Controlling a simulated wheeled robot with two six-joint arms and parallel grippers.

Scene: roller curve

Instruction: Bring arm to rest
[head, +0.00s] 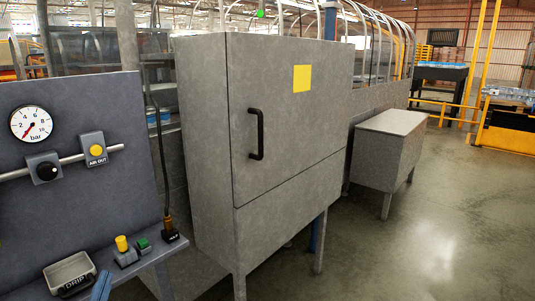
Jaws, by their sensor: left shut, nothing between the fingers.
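My left gripper (102,287) shows only as narrow blue fingertips at the bottom left edge of the head view. They are close together, shut, with nothing seen between them. They are just right of a grey drip tray (58,269) on the bench shelf, and I cannot tell if they touch it. The rest of this gripper is out of the frame. My right gripper is not in view.
A grey panel (70,210) carries a pressure gauge (31,123), a black knob (43,170) and a yellow AIR OUT button (96,150). A tall grey cabinet (215,150) with a black handle (256,135) stands to its right. The floor (420,250) at right is clear.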

